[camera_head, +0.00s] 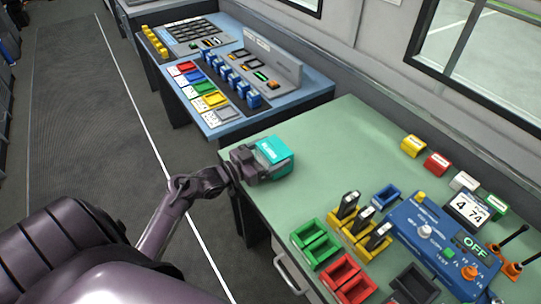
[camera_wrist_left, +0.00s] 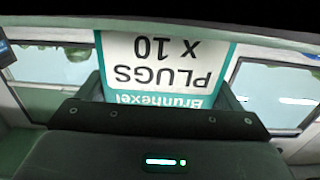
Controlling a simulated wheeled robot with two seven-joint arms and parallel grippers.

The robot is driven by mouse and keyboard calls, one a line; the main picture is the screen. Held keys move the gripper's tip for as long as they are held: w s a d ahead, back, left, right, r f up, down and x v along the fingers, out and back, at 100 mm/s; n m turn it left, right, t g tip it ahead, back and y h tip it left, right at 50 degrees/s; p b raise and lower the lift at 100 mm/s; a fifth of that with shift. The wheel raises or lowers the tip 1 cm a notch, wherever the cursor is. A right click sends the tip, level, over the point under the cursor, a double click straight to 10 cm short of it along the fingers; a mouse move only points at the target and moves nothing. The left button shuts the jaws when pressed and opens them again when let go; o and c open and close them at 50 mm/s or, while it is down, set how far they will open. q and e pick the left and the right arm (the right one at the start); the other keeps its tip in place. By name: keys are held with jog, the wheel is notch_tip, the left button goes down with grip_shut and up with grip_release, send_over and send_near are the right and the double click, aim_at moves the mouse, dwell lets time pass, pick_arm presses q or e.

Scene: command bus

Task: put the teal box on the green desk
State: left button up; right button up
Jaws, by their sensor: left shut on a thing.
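The teal box (camera_head: 274,149) is at the near left end of the green desk (camera_head: 335,135) in the head view, over the desk's surface close to its left edge. My left gripper (camera_head: 264,160) is shut on the box, reaching in from the left. I cannot tell whether the box's bottom touches the desk. In the left wrist view the teal box (camera_wrist_left: 160,65) shows its white label upside down, reading "PLUGS x 10", between the fingers. My right gripper is not in view.
Green bins (camera_head: 315,243), red bins (camera_head: 347,278), yellow holders and a blue control panel (camera_head: 440,240) fill the desk's near right. Small coloured blocks (camera_head: 436,163) line the wall side. The desk's far middle is clear. A blue desk (camera_head: 290,95) with panels stands beyond a gap.

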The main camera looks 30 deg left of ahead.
pick_arm(q)
jog(key=shift+f, duration=0.5)
jog(key=shift+f, duration=0.1)
jog(key=o, duration=0.9)
jog(key=shift+s, duration=0.15)
jog(key=b+v, duration=0.1)
jog(key=v, duration=1)
jog(key=shift+s+a, duration=0.15)
jog(key=shift+s, duration=0.2)
